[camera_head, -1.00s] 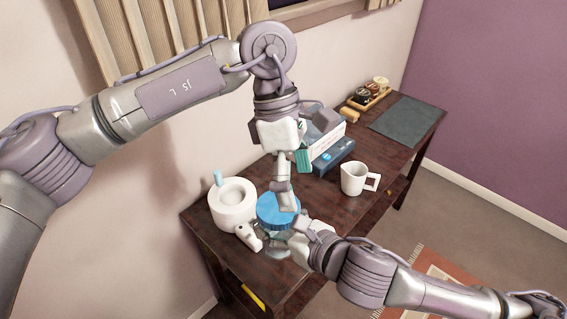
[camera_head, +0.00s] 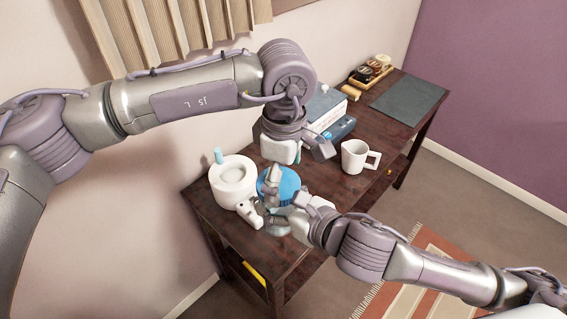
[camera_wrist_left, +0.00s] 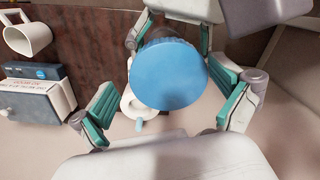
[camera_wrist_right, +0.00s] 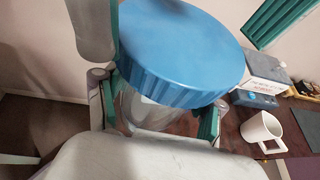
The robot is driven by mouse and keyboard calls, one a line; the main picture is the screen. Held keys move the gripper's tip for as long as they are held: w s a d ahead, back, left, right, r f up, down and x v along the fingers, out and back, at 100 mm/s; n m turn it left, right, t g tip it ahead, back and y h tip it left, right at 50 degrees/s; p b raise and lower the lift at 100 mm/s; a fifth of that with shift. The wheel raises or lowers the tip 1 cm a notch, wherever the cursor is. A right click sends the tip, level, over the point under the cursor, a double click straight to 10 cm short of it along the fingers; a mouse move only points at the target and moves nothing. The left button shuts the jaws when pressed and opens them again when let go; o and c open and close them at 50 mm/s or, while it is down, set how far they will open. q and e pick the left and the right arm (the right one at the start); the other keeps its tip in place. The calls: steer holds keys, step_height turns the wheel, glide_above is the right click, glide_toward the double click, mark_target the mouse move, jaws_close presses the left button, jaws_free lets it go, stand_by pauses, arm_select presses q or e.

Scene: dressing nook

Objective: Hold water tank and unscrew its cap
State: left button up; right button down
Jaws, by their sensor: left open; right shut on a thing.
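The water tank has a wide, ribbed blue cap (camera_head: 284,188), which also shows in the right wrist view (camera_wrist_right: 180,50). Below the cap is the tank's clear body (camera_wrist_right: 150,114), mostly hidden by the cap and my grippers. My right gripper (camera_wrist_right: 160,122) is shut on this clear body, just under the cap; it shows in the head view (camera_head: 272,220) too. My left gripper (camera_wrist_left: 168,108) is open above the cap, with its teal-padded fingers spread to either side. The cap (camera_wrist_left: 168,75) shows between them; I cannot tell whether they touch it.
A white round base (camera_head: 228,196) stands close left of the tank on the dark table (camera_head: 320,205). A white mug (camera_head: 354,157), a blue box (camera_head: 338,129) and a grey mat (camera_head: 409,97) lie to the right and back. Bare tabletop lies in front of the mug.

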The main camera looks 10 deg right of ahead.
arm_select(q)
steer(key=shift+f, duration=0.15)
jaws_close()
steer(key=shift+w, duration=0.1)
stand_by(0.3)
steer(key=shift+f, duration=0.35)
steer(key=shift+r, duration=0.15)
stand_by(0.4)
steer(key=shift+r, duration=1.1)
